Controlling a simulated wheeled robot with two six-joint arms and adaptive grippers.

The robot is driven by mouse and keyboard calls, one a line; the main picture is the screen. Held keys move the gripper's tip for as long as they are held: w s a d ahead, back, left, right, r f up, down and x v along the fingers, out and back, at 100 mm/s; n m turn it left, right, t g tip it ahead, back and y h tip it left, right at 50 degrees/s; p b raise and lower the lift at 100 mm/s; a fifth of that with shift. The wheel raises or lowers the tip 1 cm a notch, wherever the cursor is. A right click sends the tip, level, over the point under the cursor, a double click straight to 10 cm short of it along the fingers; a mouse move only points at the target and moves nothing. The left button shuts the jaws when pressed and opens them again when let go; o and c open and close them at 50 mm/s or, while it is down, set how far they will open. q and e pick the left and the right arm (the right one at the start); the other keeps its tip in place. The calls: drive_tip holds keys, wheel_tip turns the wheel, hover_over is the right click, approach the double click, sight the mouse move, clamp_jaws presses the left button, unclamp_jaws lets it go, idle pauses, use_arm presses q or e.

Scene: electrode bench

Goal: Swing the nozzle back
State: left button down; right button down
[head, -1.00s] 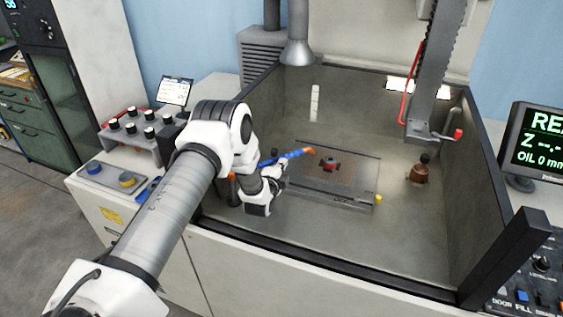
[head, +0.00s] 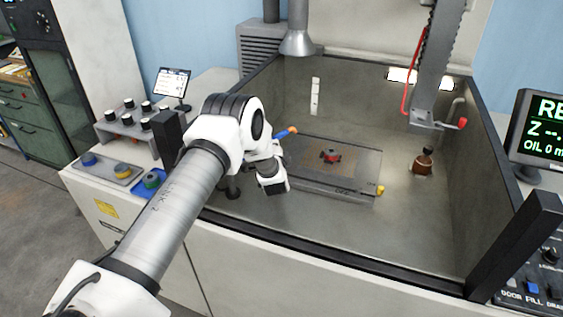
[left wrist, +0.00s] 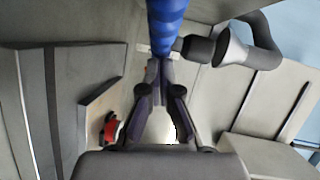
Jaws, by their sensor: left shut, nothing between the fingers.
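The nozzle is a blue segmented hose with an orange tip (head: 288,132). In the head view its tip points right, near the back left corner of the work plate (head: 345,182); my arm hides the rest. In the left wrist view the blue hose (left wrist: 167,22) runs down from the top edge to just beyond my fingertips. My left gripper (left wrist: 160,68) is shut and empty, its tips close to the hose; I cannot tell whether they touch. In the head view my wrist hides its fingers. My right gripper is not in view.
A red and black workpiece (head: 330,156) sits on the plate. The grey machine head (head: 428,116) with a red hose hangs at right. A brown flask-like object (head: 423,163) stands on the tank floor. The dark tank rim (head: 345,255) runs along the front.

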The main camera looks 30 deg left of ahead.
use_arm(q)
drive_tip(key=w+a+n+g+y+b, duration=0.1)
drive_tip(key=a+n+g+y+b, duration=0.2)
drive_tip(key=a, duration=0.3)
drive_tip(key=shift+a, duration=0.35)
